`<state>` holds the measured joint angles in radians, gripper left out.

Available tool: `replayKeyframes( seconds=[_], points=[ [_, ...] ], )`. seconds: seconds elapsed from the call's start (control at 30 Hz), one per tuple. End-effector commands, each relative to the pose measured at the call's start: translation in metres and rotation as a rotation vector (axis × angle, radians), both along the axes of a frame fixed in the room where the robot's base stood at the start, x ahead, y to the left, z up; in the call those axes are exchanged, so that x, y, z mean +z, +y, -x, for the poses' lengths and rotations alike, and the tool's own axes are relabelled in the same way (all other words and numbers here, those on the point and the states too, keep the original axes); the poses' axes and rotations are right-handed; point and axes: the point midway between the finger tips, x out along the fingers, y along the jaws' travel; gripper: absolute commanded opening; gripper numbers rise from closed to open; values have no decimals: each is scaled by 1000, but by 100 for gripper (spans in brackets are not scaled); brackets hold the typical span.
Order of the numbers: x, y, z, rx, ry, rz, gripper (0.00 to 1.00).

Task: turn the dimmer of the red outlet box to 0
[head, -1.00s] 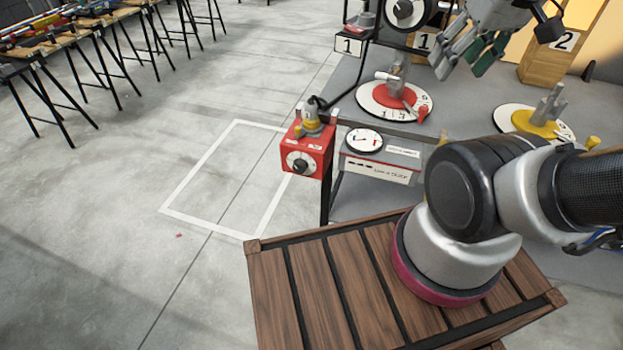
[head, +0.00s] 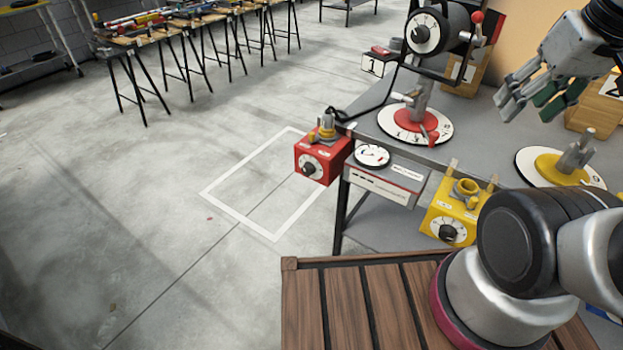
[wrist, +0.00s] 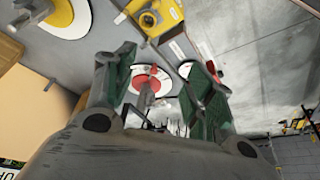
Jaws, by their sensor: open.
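The red outlet box (head: 322,160) is fixed at the left front corner of the grey table in the head view. Its dark dimmer knob (head: 310,166) sits on a white dial on the front face. A plug with a black cable stands in its top. The number the knob points at is too small to read. My gripper (head: 535,100) is open and empty, high above the table at the upper right, well apart from the box. In the wrist view my gripper's two green-padded fingers (wrist: 160,85) are spread.
A yellow outlet box (head: 455,212) with its own dial sits on the table's front edge to the right. A gauge box (head: 385,180) lies between them. Red (head: 416,122) and yellow (head: 552,166) turntables stand behind. The floor left of the red box is clear.

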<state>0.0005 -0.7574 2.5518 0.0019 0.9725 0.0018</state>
Motion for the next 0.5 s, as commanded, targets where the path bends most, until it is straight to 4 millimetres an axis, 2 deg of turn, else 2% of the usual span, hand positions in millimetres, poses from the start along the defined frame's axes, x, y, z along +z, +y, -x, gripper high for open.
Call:
replayKeyframes(
  seconds=[0.23,0.5],
  points=[
    [-5,12,-6,61,25,1,54],
    [-26,33,-16,155,128,10,54]
  ],
)
